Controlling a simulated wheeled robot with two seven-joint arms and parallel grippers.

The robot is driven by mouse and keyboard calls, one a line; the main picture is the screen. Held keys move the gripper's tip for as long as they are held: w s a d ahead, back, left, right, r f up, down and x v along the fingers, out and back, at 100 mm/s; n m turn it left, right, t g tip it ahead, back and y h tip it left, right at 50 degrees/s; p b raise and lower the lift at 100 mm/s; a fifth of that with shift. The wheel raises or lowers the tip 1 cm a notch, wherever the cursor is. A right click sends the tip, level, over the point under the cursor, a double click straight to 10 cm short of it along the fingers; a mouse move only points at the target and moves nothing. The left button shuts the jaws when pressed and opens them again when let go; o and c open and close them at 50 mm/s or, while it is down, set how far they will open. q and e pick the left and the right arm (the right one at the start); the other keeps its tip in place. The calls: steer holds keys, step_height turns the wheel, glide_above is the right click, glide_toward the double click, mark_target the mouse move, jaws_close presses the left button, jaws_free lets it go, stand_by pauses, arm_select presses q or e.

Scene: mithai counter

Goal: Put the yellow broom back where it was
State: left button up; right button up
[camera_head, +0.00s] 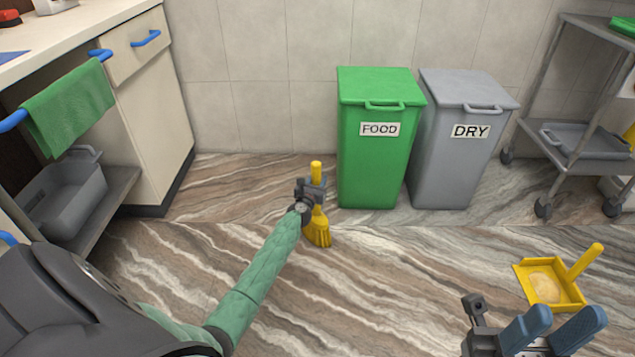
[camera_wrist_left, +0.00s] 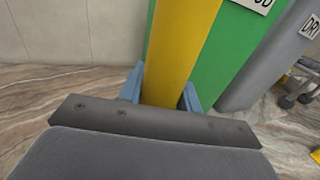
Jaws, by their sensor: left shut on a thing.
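The yellow broom (camera_head: 317,231) is upright, slightly tilted, in front of the green bin, its bristles down at or close to the striped floor; I cannot tell if they touch. My left gripper (camera_head: 312,189) is shut on its handle. In the left wrist view the yellow handle (camera_wrist_left: 180,50) stands between the blue fingers of my left gripper (camera_wrist_left: 160,93). My right gripper (camera_head: 552,330) is at the bottom right, its blue fingers apart with nothing between them, near the yellow dustpan (camera_head: 533,270), which holds some pale matter.
A green FOOD bin (camera_head: 373,160) and a grey DRY bin (camera_head: 452,165) stand against the tiled wall. A wheeled metal cart (camera_head: 530,135) is at the right. A counter (camera_head: 145,85) with a green towel (camera_head: 70,108) is at the left.

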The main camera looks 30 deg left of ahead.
arm_select(q)
steer(key=shift+f, duration=0.1)
steer(key=shift+f, duration=0.1)
steer(key=o, duration=0.9)
steer(key=shift+o, duration=0.9)
